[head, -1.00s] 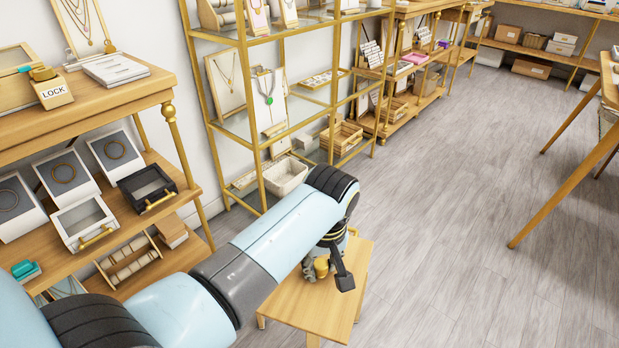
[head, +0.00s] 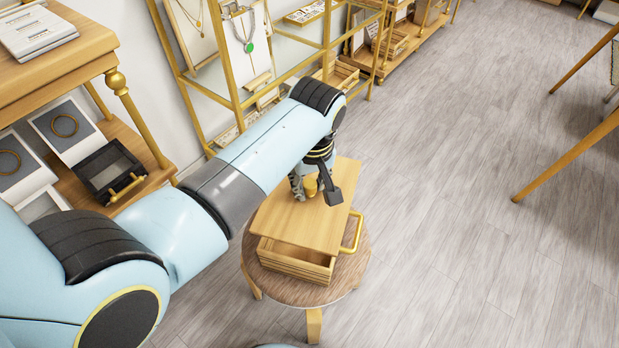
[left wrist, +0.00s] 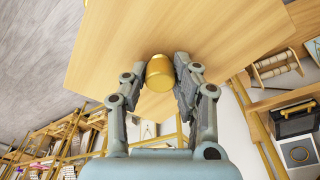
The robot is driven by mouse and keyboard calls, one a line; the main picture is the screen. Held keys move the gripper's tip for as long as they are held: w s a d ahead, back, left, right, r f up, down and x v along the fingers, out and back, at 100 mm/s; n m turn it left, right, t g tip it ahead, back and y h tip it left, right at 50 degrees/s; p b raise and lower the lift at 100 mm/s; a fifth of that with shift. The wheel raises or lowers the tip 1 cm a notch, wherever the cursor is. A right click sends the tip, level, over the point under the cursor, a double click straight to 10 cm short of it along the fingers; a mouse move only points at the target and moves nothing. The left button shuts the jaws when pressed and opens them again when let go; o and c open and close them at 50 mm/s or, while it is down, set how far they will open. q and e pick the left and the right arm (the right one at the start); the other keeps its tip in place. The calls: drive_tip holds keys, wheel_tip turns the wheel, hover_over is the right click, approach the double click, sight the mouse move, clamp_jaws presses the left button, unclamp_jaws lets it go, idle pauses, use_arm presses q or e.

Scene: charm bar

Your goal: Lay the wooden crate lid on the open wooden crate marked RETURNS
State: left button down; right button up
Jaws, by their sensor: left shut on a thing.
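My left gripper (head: 318,186) is shut on the gold knob of the wooden crate lid (head: 300,222); in the left wrist view the fingers close on both sides of the knob (left wrist: 160,73). The lid is a flat, light wood board, roughly level. Beneath it the wooden crate (head: 290,262), with a gold handle (head: 354,233), stands on a round stool. The lid covers most of the crate, but a strip of the opening shows at the near side. I cannot tell whether lid and crate touch. No RETURNS marking is visible. My right gripper is out of view.
The round stool (head: 277,288) has bare rim around the crate. A wooden shelf unit (head: 110,60) stands at left and a gold-framed glass rack (head: 240,105) behind. The grey floor (head: 450,200) at right is clear up to a table's legs.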

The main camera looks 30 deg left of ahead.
use_arm(q)
drive_tip(key=shift+a+p, duration=0.25)
drive_tip(key=shift+p, duration=0.15)
wheel_tip(320, 180, down, 6)
drive_tip(key=b, duration=0.3)
drive_tip(key=shift+f+b, duration=0.25)
drive_tip(key=shift+b, duration=0.15)
drive_tip(key=shift+f, duration=0.5)
drive_tip(key=shift+f+b, duration=0.3)
drive_tip(key=shift+f, duration=0.35)
drive_tip(key=c, duration=0.9)
unclamp_jaws()
drive_tip(key=shift+c, duration=0.2)
